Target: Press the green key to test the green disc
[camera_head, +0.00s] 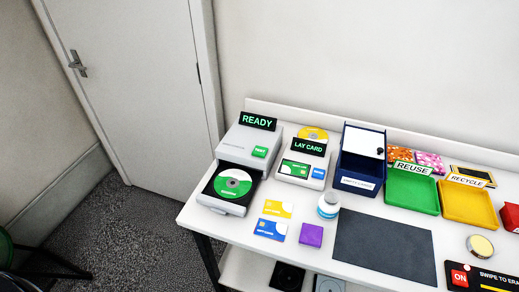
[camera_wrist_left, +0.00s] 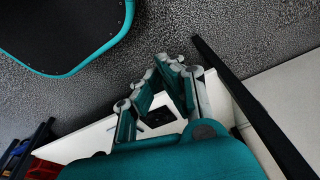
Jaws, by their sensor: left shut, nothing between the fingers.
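The green key (camera_head: 259,151), marked TEST, sits on top of a grey disc tester (camera_head: 236,146) at the left end of the table. The tester's sign (camera_head: 258,121) reads READY. The green disc (camera_head: 233,184) lies in the tester's black tray (camera_head: 211,189), which is out at the front. My left gripper (camera_wrist_left: 164,78) shows only in the left wrist view, shut and empty, with the floor and a white table edge beyond it. It is away from the key, which that view does not show. My right gripper is in neither view.
Right of the tester stands a card reader (camera_head: 297,180) with sign LAY CARD, then a blue box (camera_head: 358,178), a green REUSE tray (camera_head: 411,195) and a yellow RECYCLE tray (camera_head: 468,207).

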